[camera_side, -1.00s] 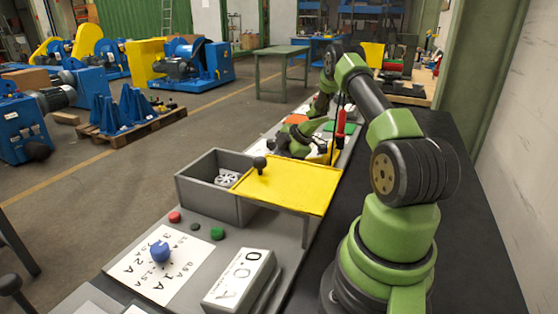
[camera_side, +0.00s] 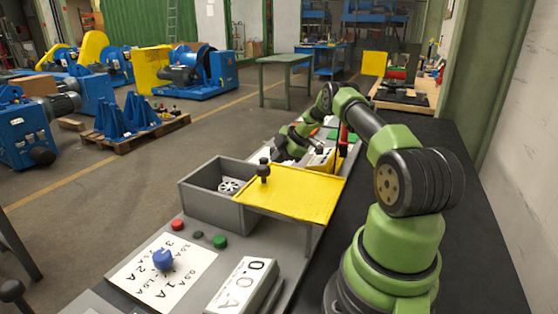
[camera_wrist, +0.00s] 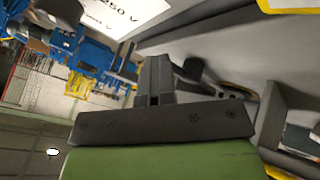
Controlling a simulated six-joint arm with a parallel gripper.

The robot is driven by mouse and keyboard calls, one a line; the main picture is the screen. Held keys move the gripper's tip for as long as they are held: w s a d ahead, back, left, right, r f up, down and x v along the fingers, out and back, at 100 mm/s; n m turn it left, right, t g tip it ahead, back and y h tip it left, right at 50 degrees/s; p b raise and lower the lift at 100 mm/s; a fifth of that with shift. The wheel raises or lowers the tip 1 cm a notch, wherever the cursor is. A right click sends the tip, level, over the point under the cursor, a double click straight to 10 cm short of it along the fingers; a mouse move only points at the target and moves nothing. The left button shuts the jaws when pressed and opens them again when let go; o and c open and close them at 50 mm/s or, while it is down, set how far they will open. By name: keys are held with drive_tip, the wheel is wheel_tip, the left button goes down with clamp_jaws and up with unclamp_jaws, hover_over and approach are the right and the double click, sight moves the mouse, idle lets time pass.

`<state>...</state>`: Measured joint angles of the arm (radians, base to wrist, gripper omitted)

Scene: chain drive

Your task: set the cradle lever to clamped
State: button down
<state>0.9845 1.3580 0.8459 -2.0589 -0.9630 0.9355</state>
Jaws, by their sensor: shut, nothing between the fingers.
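My gripper (camera_wrist: 157,72) is shut and empty in the wrist view, its dark fingers pressed together above the green wrist housing. A dark, short, lever-like part (camera_wrist: 193,70) lies just right of the fingers, apart from them in the picture; I cannot tell for sure that it is the cradle lever or how it is set. In the side view my gripper end (camera_side: 281,148) is low over the bench, behind the yellow lid (camera_side: 300,195). The lid and the arm hide much of that area, and the cradle cannot be made out clearly there.
A grey open box (camera_side: 200,200) holding a light sprocket-like wheel (camera_side: 229,187) stands left of the lid. A dark knob (camera_side: 264,173) rises at the lid's edge. A blue dial (camera_side: 163,260) and a meter (camera_side: 243,284) are nearer. A red upright part (camera_side: 342,134) stands behind.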

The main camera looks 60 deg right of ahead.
drive_tip(key=shift+w+a+r, duration=0.1)
drive_tip(key=shift+w+r, duration=0.05)
drive_tip(key=shift+w, duration=0.4)
drive_tip(key=shift+s+d+r, duration=0.1)
drive_tip(key=shift+d+r, duration=0.1)
drive_tip(key=shift+r, duration=0.05)
drive_tip(key=s+d+r, duration=0.4)
drive_tip(key=d+r, duration=0.1)
drive_tip(key=r, duration=0.2)
drive_tip(key=shift+s, duration=0.15)
drive_tip(key=shift+a+r, duration=0.1)
idle(0.3)
